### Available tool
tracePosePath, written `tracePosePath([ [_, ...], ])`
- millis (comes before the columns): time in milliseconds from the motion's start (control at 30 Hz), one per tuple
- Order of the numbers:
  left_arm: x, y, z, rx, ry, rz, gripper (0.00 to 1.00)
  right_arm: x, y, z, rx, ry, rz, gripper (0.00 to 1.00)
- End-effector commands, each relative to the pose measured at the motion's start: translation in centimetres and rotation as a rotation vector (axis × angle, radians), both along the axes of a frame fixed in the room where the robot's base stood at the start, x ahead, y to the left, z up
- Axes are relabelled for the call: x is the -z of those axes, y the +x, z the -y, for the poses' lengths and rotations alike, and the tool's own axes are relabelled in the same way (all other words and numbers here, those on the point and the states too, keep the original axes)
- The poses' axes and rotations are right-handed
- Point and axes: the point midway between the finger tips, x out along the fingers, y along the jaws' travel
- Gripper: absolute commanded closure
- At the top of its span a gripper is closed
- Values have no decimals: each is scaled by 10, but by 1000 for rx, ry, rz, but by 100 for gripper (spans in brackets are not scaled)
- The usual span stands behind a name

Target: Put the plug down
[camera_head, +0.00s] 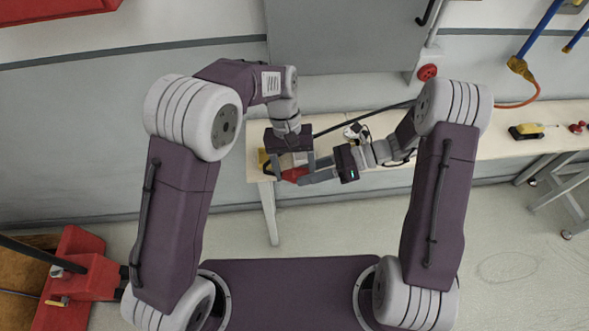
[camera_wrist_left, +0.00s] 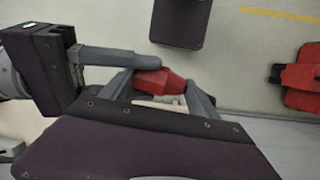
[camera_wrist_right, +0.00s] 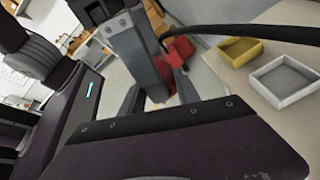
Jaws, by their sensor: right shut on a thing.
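The red plug (camera_head: 293,174) is in the air near the left end of the bench; it also shows in the left wrist view (camera_wrist_left: 160,83). My right gripper (camera_head: 304,178) reaches in from the right and is shut on the plug. My left gripper (camera_head: 294,172) comes from above with its fingers spread, one on each side of the plug. I cannot tell whether the left fingers touch it. The right fingers partly hide the plug.
The pale bench (camera_head: 470,125) runs along the wall. A yellow tray (camera_wrist_right: 241,52) and a white tray (camera_wrist_right: 283,81) sit on it, close to the grippers. A black cable (camera_wrist_right: 240,31) crosses above them. A yellow-black tool (camera_head: 526,131) lies farther right.

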Motion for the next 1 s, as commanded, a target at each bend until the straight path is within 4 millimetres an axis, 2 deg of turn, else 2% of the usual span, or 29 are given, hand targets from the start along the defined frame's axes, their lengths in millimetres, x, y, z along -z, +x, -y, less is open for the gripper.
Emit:
tracePosePath([
  [33, 0, 0, -1, 1, 3, 0, 75, 0, 0, 1, 0, -1, 0, 53],
  [100, 0, 0, -1, 1, 3, 0, 75, 0, 0, 0, 0, -1, 0, 36],
  [467, 0, 0, -1, 0, 2, 0, 75, -1, 1, 5, 2, -1, 1, 36],
  [567, 0, 0, -1, 0, 2, 0, 75, -8, 3, 21, 4, -1, 4, 36],
  [800, 0, 0, -1, 0, 2, 0, 75, -29, 7, 79, 5, -2, 3, 36],
  [1000, 0, 0, -1, 0, 2, 0, 75, -40, 9, 108, 2, -2, 2, 36],
])
